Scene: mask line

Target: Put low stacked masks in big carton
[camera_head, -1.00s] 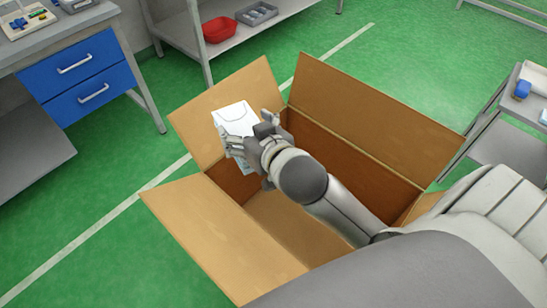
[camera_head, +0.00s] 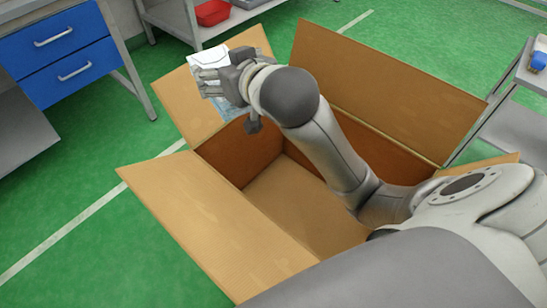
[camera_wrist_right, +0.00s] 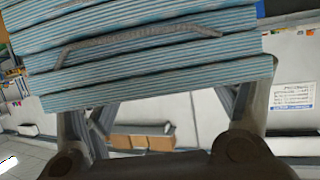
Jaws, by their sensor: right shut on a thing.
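The big carton (camera_head: 385,90) stands open on the floor with its flaps spread, and the part of its floor that shows is bare. My right gripper (camera_head: 218,82) is shut on a stack of masks (camera_head: 208,57), held up in front of the far left flap. The stack shows a white top and a bluish side, partly hidden by the fingers. In the right wrist view the stack of masks (camera_wrist_right: 150,60) shows as blue and white layers with a grey strap, between the two fingers. My left gripper is not in view.
A grey bench with blue drawers (camera_head: 65,55) stands at the left. A shelf with a red bin (camera_head: 212,12) is at the back. A grey cart (camera_head: 505,130) stands at the right. Green floor is free left of the carton.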

